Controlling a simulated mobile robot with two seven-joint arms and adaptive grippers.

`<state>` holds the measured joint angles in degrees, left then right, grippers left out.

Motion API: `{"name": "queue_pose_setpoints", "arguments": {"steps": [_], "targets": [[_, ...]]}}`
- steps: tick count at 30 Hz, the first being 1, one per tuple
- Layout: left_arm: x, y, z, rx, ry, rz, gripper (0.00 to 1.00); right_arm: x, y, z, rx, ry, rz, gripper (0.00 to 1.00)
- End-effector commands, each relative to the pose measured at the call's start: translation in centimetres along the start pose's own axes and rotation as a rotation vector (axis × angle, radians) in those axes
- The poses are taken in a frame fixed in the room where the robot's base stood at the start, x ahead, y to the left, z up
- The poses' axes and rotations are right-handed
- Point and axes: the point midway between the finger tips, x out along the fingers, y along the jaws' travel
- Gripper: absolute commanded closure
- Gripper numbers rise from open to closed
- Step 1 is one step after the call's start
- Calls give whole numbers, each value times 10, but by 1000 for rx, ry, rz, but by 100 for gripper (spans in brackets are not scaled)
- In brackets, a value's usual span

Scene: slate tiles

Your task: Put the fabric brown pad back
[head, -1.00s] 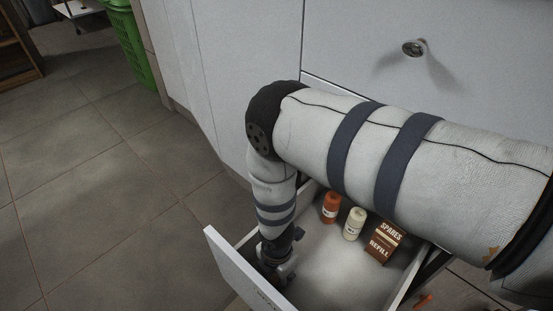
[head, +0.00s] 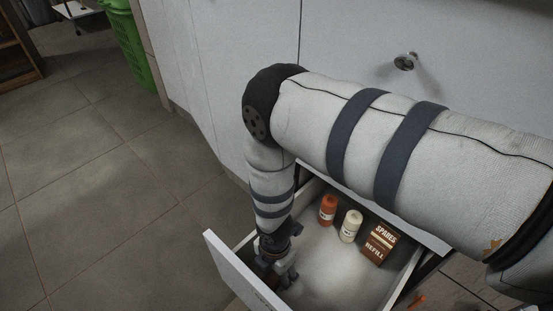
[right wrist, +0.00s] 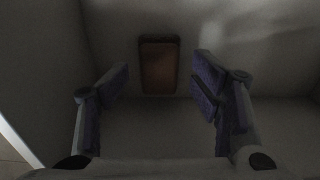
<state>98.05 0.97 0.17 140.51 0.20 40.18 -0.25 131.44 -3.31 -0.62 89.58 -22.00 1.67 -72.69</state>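The brown pad (right wrist: 159,65) lies flat in the drawer in the right wrist view, ahead of and between my fingertips, apart from both. My right gripper (right wrist: 162,83) is open and empty there. In the head view the right gripper (head: 276,272) points down inside the open drawer (head: 325,270), near its front-left corner. The pad is hidden in the head view. My left gripper is not in view.
In the drawer stand an orange bottle (head: 328,209), a cream bottle (head: 350,225) and a brown box marked SPARES REFILL (head: 380,244). The drawer front (head: 236,272) is close to the gripper. A green basket (head: 130,45) stands at the far left; the floor at left is clear.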

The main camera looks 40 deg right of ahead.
Motion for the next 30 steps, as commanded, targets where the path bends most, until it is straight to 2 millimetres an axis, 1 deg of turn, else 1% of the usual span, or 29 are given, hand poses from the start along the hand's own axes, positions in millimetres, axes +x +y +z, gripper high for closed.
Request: {"name": "queue_pose_setpoints", "arguments": {"steps": [1, 3, 7, 9, 12, 24, 26, 28, 29, 30], "targets": [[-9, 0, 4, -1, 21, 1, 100, -25, 3, 0, 1, -1, 9, 43], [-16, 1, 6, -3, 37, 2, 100, -45, 3, 0, 1, -1, 10, 43], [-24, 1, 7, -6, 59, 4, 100, -72, 2, 0, 1, -1, 8, 43], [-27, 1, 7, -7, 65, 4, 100, -81, 2, 0, 1, -1, 7, 43], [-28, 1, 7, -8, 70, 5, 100, -86, 1, 0, 1, -1, 4, 43], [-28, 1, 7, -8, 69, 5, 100, -86, 1, 0, 1, 0, 3, 43], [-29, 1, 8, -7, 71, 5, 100, -89, 1, 0, 1, -1, 5, 43], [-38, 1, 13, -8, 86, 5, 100, -106, 5, 1, 1, -3, 19, 43], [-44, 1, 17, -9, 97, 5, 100, -119, 7, 1, 1, -4, 30, 43], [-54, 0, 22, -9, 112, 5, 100, -137, 11, 2, 1, -6, 45, 43]]}}
